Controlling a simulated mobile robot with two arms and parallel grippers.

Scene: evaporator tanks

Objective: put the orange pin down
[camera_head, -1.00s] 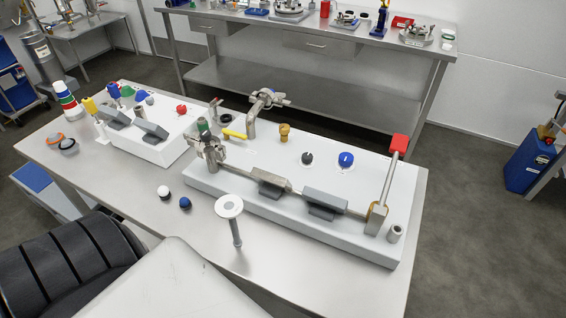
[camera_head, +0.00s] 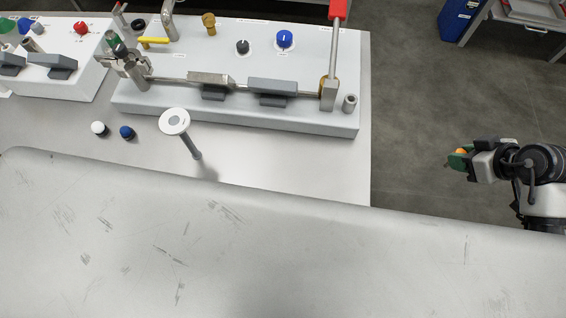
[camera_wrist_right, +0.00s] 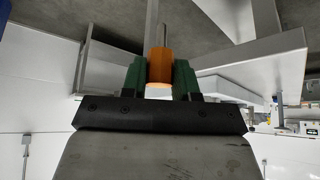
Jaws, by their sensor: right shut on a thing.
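The orange pin (camera_wrist_right: 160,66) is between the two green fingers of my right gripper (camera_wrist_right: 160,80) in the right wrist view. The gripper is shut on its orange body, and a thin metal shaft sticks out beyond it. In the head view my right gripper (camera_head: 457,158) is at the far right, over the floor and to the right of the steel table (camera_head: 330,183). A bit of the orange pin (camera_head: 462,151) shows between the green fingers there. My left gripper is not in view.
A white panel (camera_head: 240,115) with knobs, a long rod and a red-topped lever (camera_head: 335,50) stands on the table. A white disc on a post (camera_head: 174,121), a white ball (camera_head: 99,128) and a blue ball (camera_head: 127,132) are in front. Bare tabletop lies between them and the table's right edge.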

